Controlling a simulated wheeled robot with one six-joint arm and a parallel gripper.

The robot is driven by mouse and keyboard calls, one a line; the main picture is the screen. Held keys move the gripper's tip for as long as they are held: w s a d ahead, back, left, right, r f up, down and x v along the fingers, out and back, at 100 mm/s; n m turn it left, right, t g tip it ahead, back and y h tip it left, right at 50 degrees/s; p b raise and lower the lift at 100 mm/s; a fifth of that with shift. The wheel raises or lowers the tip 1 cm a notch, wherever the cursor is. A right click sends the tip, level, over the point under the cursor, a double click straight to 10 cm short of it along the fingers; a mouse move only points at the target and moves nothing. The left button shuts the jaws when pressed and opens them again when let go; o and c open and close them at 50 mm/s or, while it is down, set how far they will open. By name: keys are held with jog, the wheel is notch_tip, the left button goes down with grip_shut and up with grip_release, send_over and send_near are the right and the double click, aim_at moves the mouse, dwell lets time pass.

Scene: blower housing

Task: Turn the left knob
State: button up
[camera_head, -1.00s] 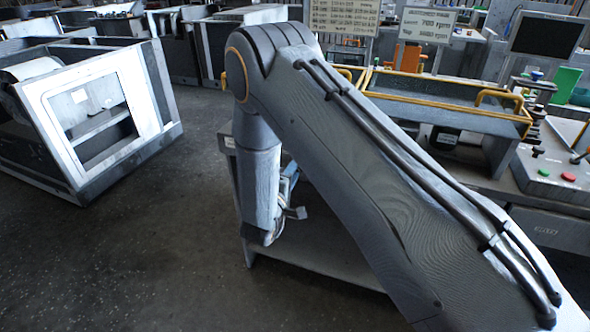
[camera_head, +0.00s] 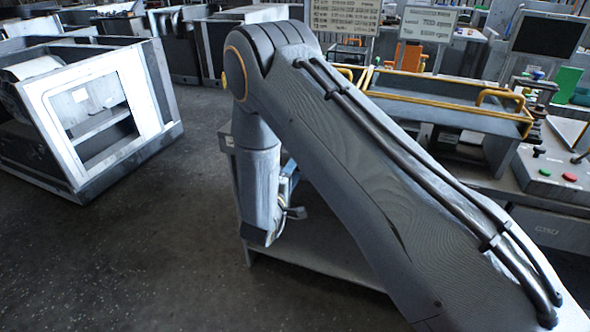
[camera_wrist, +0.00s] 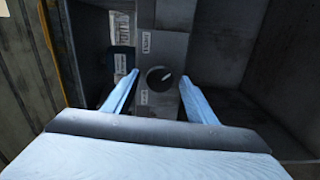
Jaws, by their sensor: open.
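In the wrist view a round dark knob (camera_wrist: 159,78) with a pale pointer mark sits on a grey panel (camera_wrist: 163,48). The pointer aims to the upper right. Small white labels lie above the knob and at its lower left. My gripper (camera_wrist: 158,85) is open, with one pale blue finger on each side of the knob. The fingers appear apart from it; how far the tips are from the panel is hard to tell. No second knob shows clearly in the wrist view. In the head view my arm hides the knob and most of the gripper.
In the wrist view a dark box (camera_wrist: 123,62) is left of the panel and grey walls stand right. In the head view a bench with yellow rails (camera_head: 440,92), a control box with buttons (camera_head: 555,170) and a white-framed cabinet (camera_head: 90,110) surround my arm. Bare floor lies left.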

jog(key=b+v, duration=0.1)
jog(key=v, duration=0.6)
jog(key=shift+s, duration=0.2)
jog(key=shift+a, duration=0.1)
